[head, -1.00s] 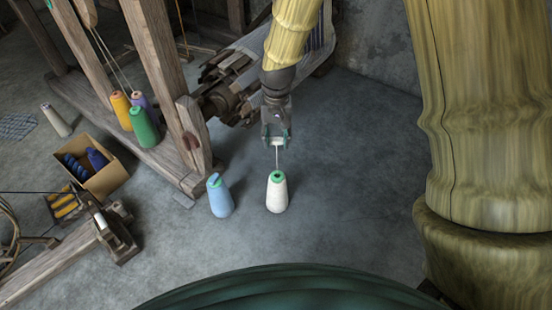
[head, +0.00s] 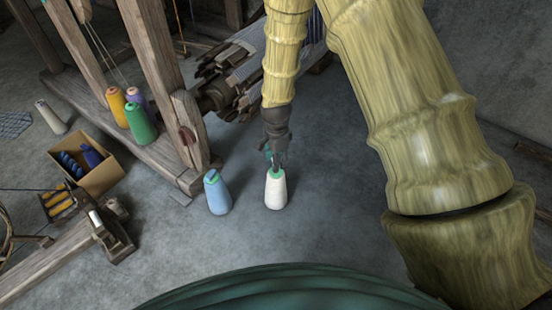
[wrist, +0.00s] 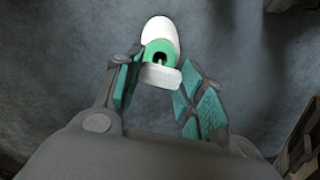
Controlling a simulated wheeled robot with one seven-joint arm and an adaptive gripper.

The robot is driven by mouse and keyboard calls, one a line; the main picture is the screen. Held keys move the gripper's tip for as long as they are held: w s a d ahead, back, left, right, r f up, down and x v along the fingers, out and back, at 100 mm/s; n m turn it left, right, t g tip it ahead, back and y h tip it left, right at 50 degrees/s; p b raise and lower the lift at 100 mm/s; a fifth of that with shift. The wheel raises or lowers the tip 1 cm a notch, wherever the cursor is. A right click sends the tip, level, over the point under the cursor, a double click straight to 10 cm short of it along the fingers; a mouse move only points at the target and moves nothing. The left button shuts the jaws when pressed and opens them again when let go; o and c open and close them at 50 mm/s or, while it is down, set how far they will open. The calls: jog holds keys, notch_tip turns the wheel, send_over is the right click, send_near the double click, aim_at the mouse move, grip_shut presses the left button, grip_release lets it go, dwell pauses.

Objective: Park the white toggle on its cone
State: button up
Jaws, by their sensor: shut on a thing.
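The white cone (head: 276,194) stands upright on the floor, with a green top (wrist: 158,50) that has a dark hole in its middle. My gripper (head: 274,160) is just above this top in the head view. In the wrist view my gripper (wrist: 161,78) is shut on the white toggle (wrist: 161,76), a short white bar held crosswise between the teal fingertips. The toggle overlaps the near edge of the green top there; I cannot tell whether they touch. In the head view the fingers hide the toggle.
The loom's wooden post (head: 190,130) and base are farther left, with several coloured cones. A cardboard box (head: 101,177) sits at the left.

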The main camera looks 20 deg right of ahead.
jog(key=shift+f+b, duration=1.25)
jog(key=shift+f, duration=0.9)
jog(key=o, duration=0.8)
notch_tip(320, 180, up, 12)
